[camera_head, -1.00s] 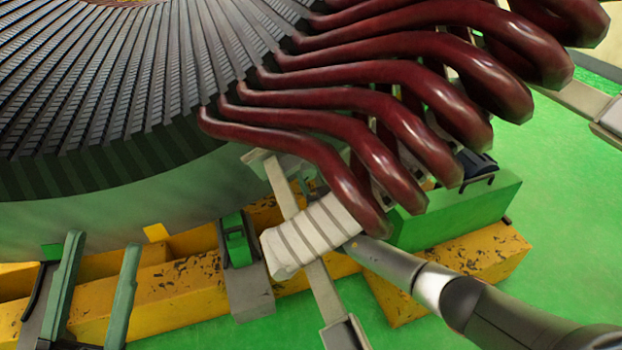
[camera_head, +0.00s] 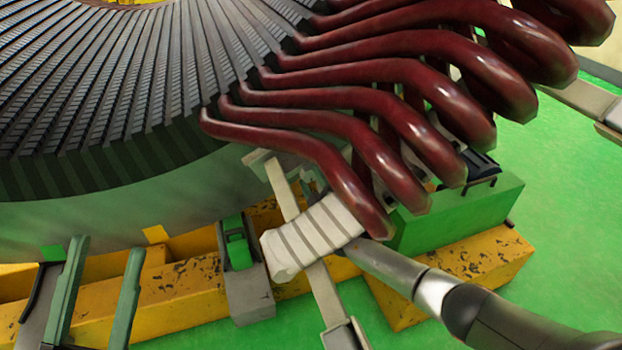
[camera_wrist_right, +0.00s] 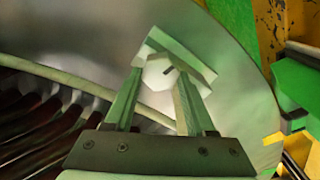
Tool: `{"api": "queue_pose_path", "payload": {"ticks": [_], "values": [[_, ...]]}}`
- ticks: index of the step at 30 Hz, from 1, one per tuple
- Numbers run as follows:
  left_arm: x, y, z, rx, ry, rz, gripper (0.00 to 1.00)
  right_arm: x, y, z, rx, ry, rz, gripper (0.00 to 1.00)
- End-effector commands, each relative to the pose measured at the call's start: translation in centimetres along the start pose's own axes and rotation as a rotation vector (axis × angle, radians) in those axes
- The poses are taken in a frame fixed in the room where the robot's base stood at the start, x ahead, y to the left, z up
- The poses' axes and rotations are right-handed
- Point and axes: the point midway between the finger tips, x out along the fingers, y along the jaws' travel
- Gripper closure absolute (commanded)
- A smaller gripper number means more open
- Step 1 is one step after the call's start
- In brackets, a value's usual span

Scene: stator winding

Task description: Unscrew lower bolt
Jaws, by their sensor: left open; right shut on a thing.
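A pale, faceted bolt head (camera_wrist_right: 160,72) shows in the right wrist view, between the tips of my right gripper (camera_wrist_right: 166,66). The green fingers are shut on it, with a smooth grey metal surface behind. The bolt's shaft is hidden.
Dark red coil bars (camera_head: 400,115) overhang the ribbed block and crowd the space above it. The slotted stator core (camera_head: 110,90) fills the upper left. A yellow beam (camera_head: 180,295) and a green block (camera_head: 455,215) lie below. Green floor (camera_head: 570,200) is clear at right.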

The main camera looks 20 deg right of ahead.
Motion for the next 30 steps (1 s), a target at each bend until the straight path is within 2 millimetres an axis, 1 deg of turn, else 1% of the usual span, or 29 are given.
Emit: {"api": "queue_pose_path", "payload": {"ticks": [30], "values": [[-0.05,-0.01,0.05,0.004,-0.001,0.004,0.50,-0.05,-0.34,0.42,-0.970,-0.004,-0.001,1.00]]}}
